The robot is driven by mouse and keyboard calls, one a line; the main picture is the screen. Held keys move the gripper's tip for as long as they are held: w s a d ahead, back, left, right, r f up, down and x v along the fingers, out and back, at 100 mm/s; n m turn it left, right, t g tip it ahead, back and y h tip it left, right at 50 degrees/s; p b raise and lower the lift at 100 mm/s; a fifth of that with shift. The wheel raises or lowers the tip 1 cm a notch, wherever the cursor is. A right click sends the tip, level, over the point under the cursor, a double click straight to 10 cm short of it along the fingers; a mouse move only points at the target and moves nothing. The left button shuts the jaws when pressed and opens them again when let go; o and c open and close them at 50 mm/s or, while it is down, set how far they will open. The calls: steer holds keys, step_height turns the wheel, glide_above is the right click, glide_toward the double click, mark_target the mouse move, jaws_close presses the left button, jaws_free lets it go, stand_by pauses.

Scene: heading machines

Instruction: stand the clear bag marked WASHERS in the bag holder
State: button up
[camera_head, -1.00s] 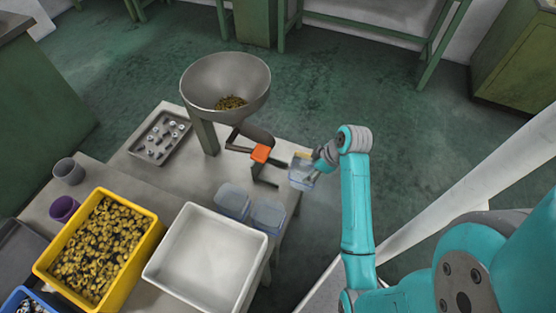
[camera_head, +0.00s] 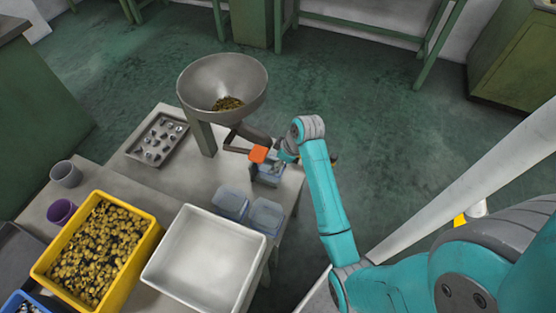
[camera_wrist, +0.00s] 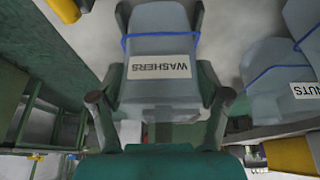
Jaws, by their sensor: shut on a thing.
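The clear bag marked WASHERS (camera_wrist: 160,48) fills the middle of the wrist view, with its label upside down and a blue line across it. My gripper (camera_wrist: 160,82) is shut on it, one finger at each side. In the head view the bag (camera_head: 268,176) is at the right edge of the table, just below the orange block (camera_head: 259,154) of the dark bag holder. My gripper (camera_head: 282,163) partly hides it there. Dark holder parts show beside the bag in the wrist view. I cannot tell whether the bag rests in the holder.
Two other clear bags stand near it (camera_head: 231,204) (camera_head: 266,216); one marked NUTS (camera_wrist: 275,75) shows in the wrist view. A white tray (camera_head: 165,285), a yellow bin (camera_head: 48,272) of parts and a metal hopper (camera_head: 190,98) crowd the table. Open floor lies right of the table.

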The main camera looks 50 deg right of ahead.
steer(key=o, duration=1)
steer(key=shift+o, duration=0.2)
steer(key=v, duration=1.2)
steer(key=shift+w+r, duration=0.1)
